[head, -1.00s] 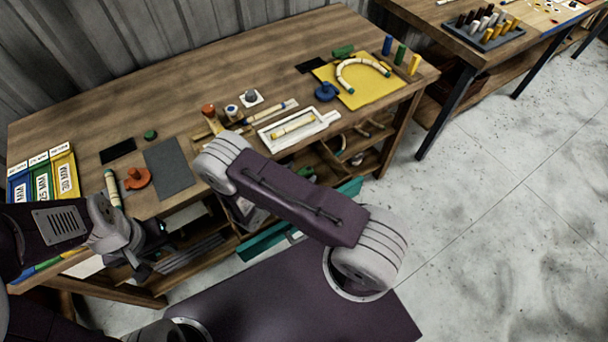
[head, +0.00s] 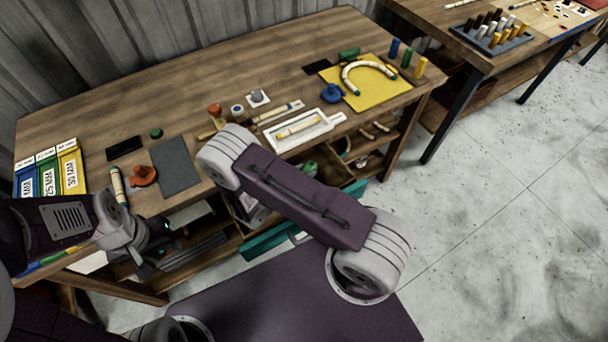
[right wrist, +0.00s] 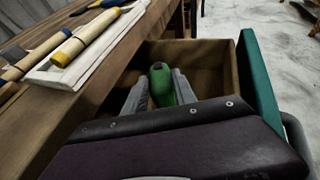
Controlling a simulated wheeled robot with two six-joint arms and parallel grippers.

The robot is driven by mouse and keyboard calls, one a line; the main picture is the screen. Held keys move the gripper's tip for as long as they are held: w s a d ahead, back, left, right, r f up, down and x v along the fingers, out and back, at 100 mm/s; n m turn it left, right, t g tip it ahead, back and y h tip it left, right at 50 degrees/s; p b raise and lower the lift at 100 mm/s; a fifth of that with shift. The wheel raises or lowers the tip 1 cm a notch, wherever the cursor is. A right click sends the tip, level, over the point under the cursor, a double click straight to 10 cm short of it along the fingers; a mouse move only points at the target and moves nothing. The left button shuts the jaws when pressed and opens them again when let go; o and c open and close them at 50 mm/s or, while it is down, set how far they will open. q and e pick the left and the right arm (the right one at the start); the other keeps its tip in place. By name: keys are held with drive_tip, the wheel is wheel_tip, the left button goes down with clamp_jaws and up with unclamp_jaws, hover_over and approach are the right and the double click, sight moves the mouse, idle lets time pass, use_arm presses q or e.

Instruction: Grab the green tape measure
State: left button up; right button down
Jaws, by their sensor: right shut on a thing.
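The green tape measure (right wrist: 161,86) is between the two grey fingers of my right gripper (right wrist: 159,92) in the right wrist view. The gripper is shut on it, at an open wooden drawer (right wrist: 212,58) with a teal front. In the head view a small green patch of it (head: 309,168) shows beside my right arm, which hides most of that gripper. My left gripper (head: 160,242) is low at the left, in front of the workbench edge. Its fingers are too dark and small to tell open from shut.
The workbench (head: 240,75) holds a white tray (head: 334,119) with a rattan piece, a yellow mat (head: 385,97) with a bent rattan arc, and several small tools. The drawer's teal front (right wrist: 262,85) stands right of my right gripper. Clear floor lies to the right.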

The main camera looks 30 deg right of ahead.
sight(308, 167)
drive_tip(key=r, duration=0.2)
drive_tip(key=d+r, duration=0.1)
drive_tip(key=shift+s, duration=0.35)
drive_tip(key=s+d+r, duration=0.4)
drive_tip(key=d+r, duration=0.2)
drive_tip(key=d, duration=0.3)
drive_tip(key=shift+s+d+r+b, duration=0.15)
drive_tip(key=shift+s+d+b, duration=0.05)
drive_tip(key=shift+s+b, duration=0.1)
